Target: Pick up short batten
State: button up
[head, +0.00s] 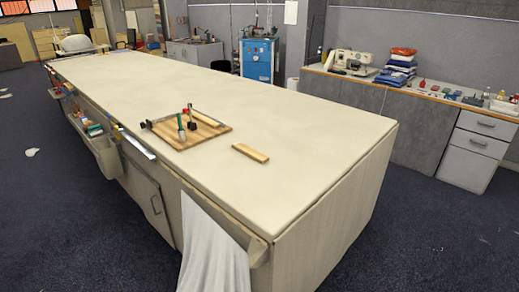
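The short batten (250,153) is a small light-wood strip. It lies flat on the long cloth table (310,170), near the table's near end and to the right of a wooden board. It lies apart from the board, with bare cloth around it. My gripper is not in the head view.
A wooden board (211,131) holds a bar clamp (184,117) and upright tools with green and red handles. The table's left side has pockets with small items (95,130) and a hanging white cloth (212,250). Dark floor (400,235) is open in front and to the right.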

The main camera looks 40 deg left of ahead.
aim_at(254, 154)
jog(key=i, duration=3.15)
jog(key=u, duration=2.05)
